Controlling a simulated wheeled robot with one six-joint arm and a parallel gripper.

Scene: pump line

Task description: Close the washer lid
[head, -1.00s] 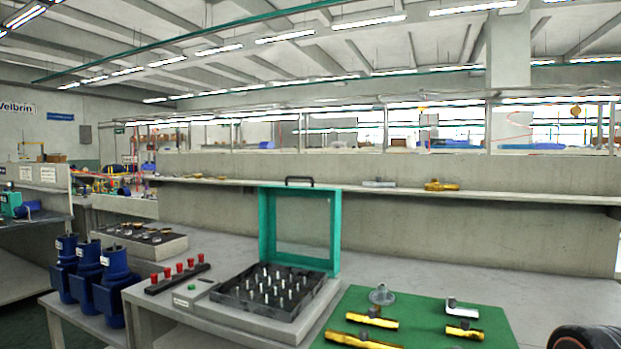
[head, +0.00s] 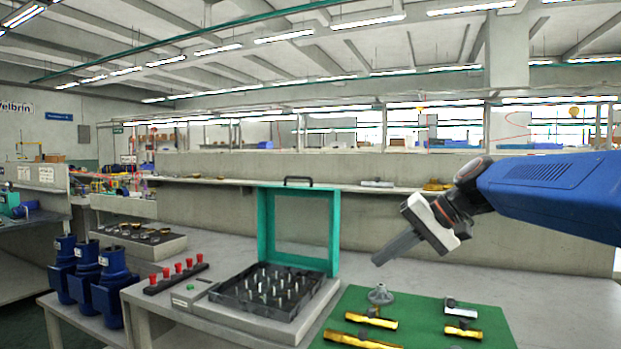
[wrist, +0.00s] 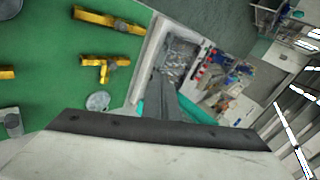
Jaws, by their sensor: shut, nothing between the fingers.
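The washer's lid (head: 262,235) is a teal frame with a clear pane and a dark handle (head: 299,180) on its top edge. It stands upright, open, at the back of the washer. The washer base (head: 262,318) holds a dark tray (head: 228,298) with several upright pins. My gripper (head: 378,261) is shut and empty, above the bench to the right of the lid and apart from it. In the wrist view my gripper's fingers (wrist: 163,78) point toward the washer tray (wrist: 183,50). Part of the teal lid shows beside the fingers, partly hidden by them.
A rack of red-topped pieces (head: 176,278) stands left of the washer, with blue pumps (head: 108,290) farther left. The bench right of the lid is mostly clear.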

